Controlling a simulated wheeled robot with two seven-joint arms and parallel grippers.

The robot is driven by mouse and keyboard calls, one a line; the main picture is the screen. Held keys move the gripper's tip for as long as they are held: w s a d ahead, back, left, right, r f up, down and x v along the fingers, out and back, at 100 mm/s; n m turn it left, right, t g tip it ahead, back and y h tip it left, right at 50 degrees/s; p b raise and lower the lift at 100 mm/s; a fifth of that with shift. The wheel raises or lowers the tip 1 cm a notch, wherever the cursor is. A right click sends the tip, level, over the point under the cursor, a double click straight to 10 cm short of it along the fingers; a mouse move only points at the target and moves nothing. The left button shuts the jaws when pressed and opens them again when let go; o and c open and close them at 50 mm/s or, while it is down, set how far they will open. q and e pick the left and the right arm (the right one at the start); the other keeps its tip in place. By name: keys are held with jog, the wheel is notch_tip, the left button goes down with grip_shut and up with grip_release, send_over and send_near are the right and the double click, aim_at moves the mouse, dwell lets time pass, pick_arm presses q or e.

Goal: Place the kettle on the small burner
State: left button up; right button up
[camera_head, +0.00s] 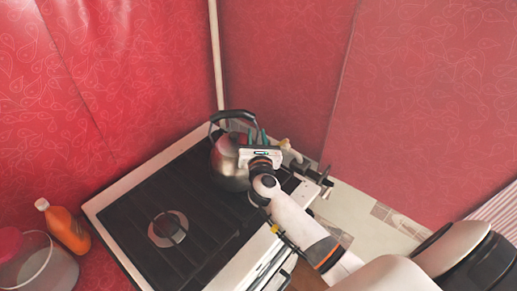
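A silver metal kettle (228,163) with a dark arched handle stands upright at the back right of the dark stove top (150,205). A round burner (168,228) shows bare nearer the front left of the stove. Any burner beneath the kettle is hidden. My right gripper (257,136) reaches in from the lower right. Its teal fingers are at the right end of the kettle's handle. I cannot tell whether they are closed on it. My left gripper is not in view.
An orange bottle (67,229) with a white cap and a clear container (40,265) with a pink lid stand left of the stove. Stove knobs (318,180) line its right edge, near my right arm. Red patterned walls close off the back. A pale counter (355,220) lies to the right.

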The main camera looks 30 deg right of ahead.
jog(key=b+v, duration=0.2)
jog(key=v, duration=0.9)
jog(key=shift+s+a, duration=0.15)
jog(key=shift+s, duration=0.15)
